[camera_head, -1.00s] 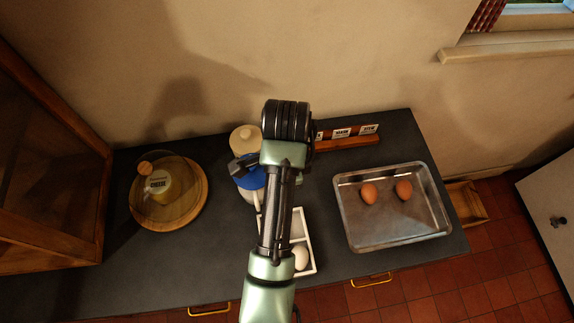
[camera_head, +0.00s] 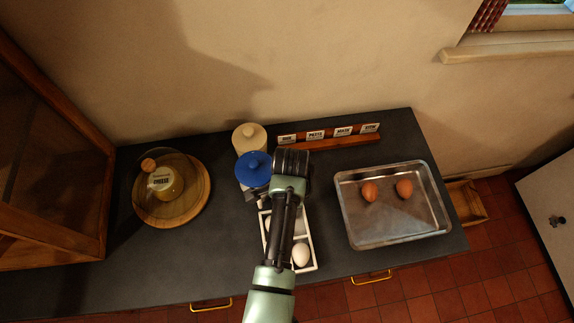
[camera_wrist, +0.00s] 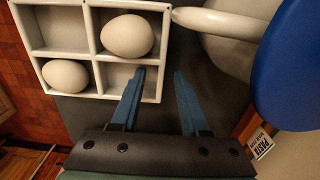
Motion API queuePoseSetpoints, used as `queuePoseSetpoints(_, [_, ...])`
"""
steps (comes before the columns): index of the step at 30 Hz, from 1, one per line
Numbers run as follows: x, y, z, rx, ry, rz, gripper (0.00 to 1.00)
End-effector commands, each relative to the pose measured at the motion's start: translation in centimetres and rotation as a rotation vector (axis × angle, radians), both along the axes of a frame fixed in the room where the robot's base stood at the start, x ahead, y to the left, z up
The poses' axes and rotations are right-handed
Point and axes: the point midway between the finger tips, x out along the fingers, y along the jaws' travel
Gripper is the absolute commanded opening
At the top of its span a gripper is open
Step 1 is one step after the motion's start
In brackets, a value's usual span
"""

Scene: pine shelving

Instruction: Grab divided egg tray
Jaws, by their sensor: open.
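The divided egg tray (camera_head: 312,240) is a white box with square compartments, on the dark counter beneath my arm. It also shows in the wrist view (camera_wrist: 92,18). One white egg (camera_wrist: 127,37) sits in the upper right compartment there, and another white egg (camera_wrist: 65,76) in the lower left one. My gripper (camera_wrist: 160,74) is open and empty. In the wrist view its left finger lies over the lower right compartment and its right finger lies outside the tray, with the outer wall between them. I cannot tell how deep the fingers reach. My arm hides part of the tray in the head view.
A blue-lidded container (camera_head: 254,170) stands close behind the tray, with a cream-lidded one (camera_head: 249,138) behind it. A metal tray (camera_head: 395,228) with two brown eggs is to the right. A round wooden board (camera_head: 195,208) with a jar is left. A labelled wooden rack (camera_head: 330,143) stands along the wall.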

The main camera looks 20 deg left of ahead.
Motion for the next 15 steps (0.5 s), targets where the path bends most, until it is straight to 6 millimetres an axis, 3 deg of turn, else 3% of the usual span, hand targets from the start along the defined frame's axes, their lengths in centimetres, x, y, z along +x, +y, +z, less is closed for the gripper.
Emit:
queuePoseSetpoints(6, [0.01, 0.03, -0.04, 0.001, -0.001, 0.000, 0.43])
queuePoseSetpoints(13, [0.02, 0.04, -0.02, 0.001, -0.001, 0.000, 0.02])
queuePoseSetpoints(15, [0.02, 0.04, -0.02, 0.001, -0.001, 0.000, 0.00])
